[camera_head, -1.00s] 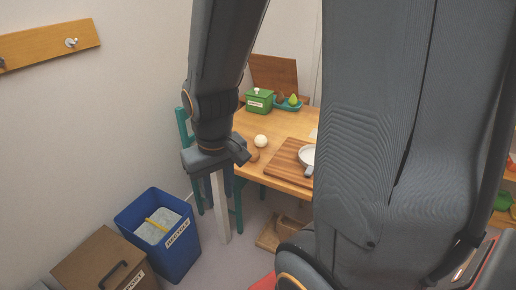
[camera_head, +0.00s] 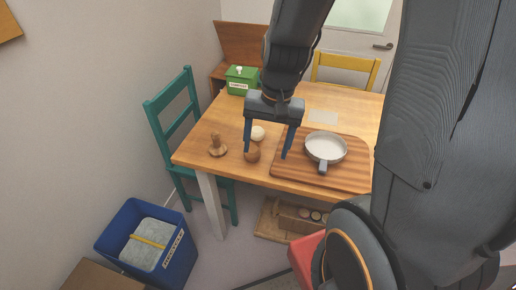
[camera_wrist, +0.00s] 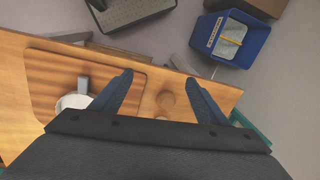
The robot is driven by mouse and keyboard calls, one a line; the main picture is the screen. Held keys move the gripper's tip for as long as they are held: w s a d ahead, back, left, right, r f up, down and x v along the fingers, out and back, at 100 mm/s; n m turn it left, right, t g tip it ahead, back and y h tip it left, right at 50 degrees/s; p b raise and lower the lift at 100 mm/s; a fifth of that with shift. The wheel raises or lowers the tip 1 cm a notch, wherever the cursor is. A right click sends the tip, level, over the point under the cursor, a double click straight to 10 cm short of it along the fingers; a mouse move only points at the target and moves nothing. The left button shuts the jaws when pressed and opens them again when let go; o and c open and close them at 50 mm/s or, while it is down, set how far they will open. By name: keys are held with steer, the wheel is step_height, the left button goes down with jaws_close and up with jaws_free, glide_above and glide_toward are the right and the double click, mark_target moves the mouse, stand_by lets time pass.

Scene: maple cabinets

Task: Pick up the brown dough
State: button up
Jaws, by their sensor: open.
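The brown dough (camera_head: 252,154) is a small round lump near the table's front edge, below and in front of the white ball (camera_head: 257,132). My gripper (camera_head: 266,154) is open and empty, pointing down above the table. In the head view its left finger overlaps the area beside the dough. In the wrist view a round brown thing, which looks like the dough (camera_wrist: 165,100), shows between the two fingers (camera_wrist: 160,84), nearer the right one. I cannot tell the height between fingertips and dough.
A wooden peg-like piece (camera_head: 217,146) stands left of the dough. A board (camera_head: 345,178) with a white pan (camera_head: 326,147) lies to the right. A green box (camera_head: 241,80) is at the back. A teal chair (camera_head: 176,125) stands left; a blue bin (camera_head: 147,242) is on the floor.

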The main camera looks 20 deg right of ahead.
steer(key=w+f+m+y, duration=0.2)
steer(key=w+f+m, duration=0.1)
steer(key=w+m, duration=0.3)
steer(key=m+t+y, duration=0.1)
steer(key=m, duration=1)
glide_toward(248, 156)
steer(key=shift+s+d+r+p, duration=0.35)
steer(key=shift+d+p, duration=0.05)
steer(key=shift+w+a+f+m, duration=0.1)
steer(key=shift+w+f+m, duration=0.05)
steer(key=shift+f+m, duration=0.15)
steer(key=shift+p+x, duration=0.6)
steer(key=shift+x, duration=2.95)
steer(key=shift+w, duration=0.15)
steer(key=shift+c, duration=0.4)
steer(key=shift+a+r, duration=0.1)
steer(key=c, duration=1.1)
